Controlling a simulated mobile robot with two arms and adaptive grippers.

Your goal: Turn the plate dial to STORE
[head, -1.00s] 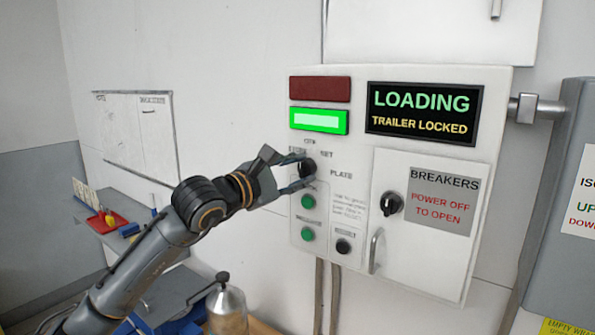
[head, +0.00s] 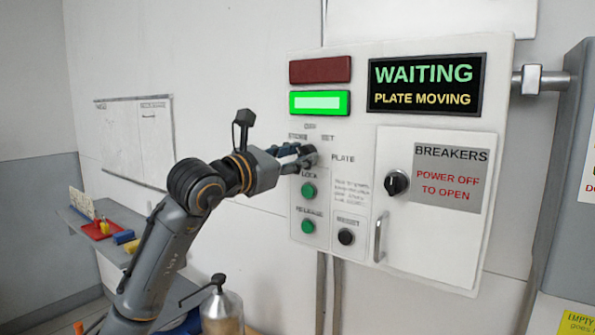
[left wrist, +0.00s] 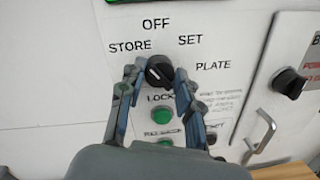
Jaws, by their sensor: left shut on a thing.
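The plate dial (left wrist: 159,72) is a black knob on the white control panel (head: 340,265). OFF is printed above it, STORE to its upper left, SET to its upper right and PLATE to its right. My left gripper (left wrist: 158,78) is shut on the dial, one finger on each side, in the left wrist view. In the head view my left gripper (head: 299,155) reaches the dial from the left and partly hides it. A small pale mark on the knob seems to lie on its STORE side. The display (head: 424,85) reads WAITING, PLATE MOVING. My right gripper is out of view.
Green LOCK (head: 308,190) and RELEASE (head: 308,226) buttons sit just below the dial, with a black RESET button (head: 346,237) beside them. The breakers door (head: 434,240) has its own black knob (head: 396,183) and a handle. A green lamp (head: 320,103) is lit above.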

